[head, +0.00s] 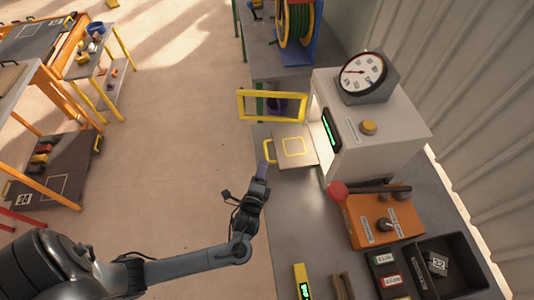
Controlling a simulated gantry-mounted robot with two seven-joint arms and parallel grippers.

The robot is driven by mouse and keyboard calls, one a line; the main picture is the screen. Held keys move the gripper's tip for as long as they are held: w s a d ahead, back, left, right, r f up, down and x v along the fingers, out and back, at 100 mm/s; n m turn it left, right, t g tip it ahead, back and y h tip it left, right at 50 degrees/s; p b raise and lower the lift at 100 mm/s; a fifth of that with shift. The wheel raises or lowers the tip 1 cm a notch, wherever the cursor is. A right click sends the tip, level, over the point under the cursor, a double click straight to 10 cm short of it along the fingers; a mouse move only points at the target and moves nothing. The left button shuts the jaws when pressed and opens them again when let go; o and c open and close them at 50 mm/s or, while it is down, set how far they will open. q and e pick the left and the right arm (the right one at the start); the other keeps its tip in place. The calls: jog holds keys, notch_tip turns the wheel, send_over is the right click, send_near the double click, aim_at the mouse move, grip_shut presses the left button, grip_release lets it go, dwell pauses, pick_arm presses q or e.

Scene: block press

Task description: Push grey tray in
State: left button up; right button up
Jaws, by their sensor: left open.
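The grey tray (306,158) sticks out of the left side of the pale press (375,152), with a yellow square outline on its flat top. Its yellow handle (267,151) is at its left end. A yellow frame (272,120) stands behind the tray at the press opening. My left gripper (261,171) is open and empty, just in front of the handle in the picture. Whether it touches the handle, I cannot tell. My right gripper is out of view. The tray's far end, toward the press, is partly hidden.
The press carries a dial gauge (362,72), a yellow button (368,127) and a green display (331,130). An orange control box (375,232) with a red-knobbed lever (337,190) and a black bin (462,252) stand nearer. Bare bench lies before the tray; open floor is left.

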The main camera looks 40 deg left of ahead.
aim_at(267, 151)
pick_arm(q)
jog(key=x, duration=0.8)
jog(key=shift+a+b, duration=0.1)
jog(key=shift+b, duration=0.25)
grip_shut()
